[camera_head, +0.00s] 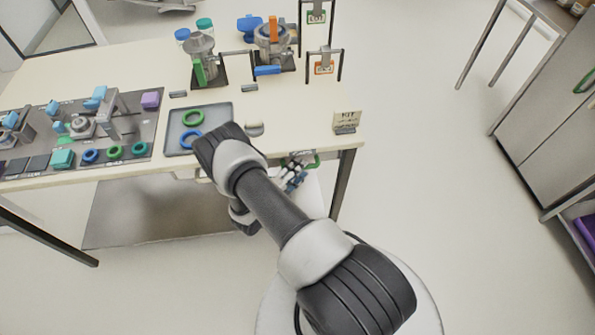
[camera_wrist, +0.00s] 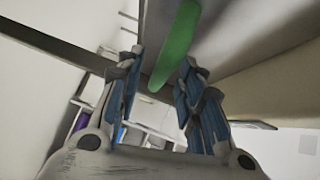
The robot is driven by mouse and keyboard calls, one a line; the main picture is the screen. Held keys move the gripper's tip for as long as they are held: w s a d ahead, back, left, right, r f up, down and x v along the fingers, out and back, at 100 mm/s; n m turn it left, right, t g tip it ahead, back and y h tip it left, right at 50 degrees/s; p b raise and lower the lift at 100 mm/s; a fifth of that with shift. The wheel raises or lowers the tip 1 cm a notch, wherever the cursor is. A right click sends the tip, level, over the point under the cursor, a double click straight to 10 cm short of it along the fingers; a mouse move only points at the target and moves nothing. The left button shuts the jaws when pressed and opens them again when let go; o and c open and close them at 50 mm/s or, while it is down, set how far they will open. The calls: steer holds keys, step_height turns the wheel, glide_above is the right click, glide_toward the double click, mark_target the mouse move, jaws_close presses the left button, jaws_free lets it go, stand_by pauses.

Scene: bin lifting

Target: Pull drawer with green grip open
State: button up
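The green grip (camera_head: 313,161) shows under the front edge of the table near its right end, partly hidden behind my gripper. The drawer's front is mostly hidden in the head view. My gripper (camera_head: 293,180), with blue finger pads, is just in front of and below the grip. In the wrist view, the green grip (camera_wrist: 176,45) runs down from the top edge, its lower end between the fingertips of my gripper (camera_wrist: 160,78). The fingers are open, with space on both sides of the grip. I cannot tell whether either finger touches it.
A dark table leg (camera_head: 341,184) stands right of my gripper. Open floor (camera_head: 430,180) lies to the right, before a grey cabinet (camera_head: 540,110).

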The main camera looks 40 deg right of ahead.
jaws_close()
stand_by(0.5)
stand_by(0.3)
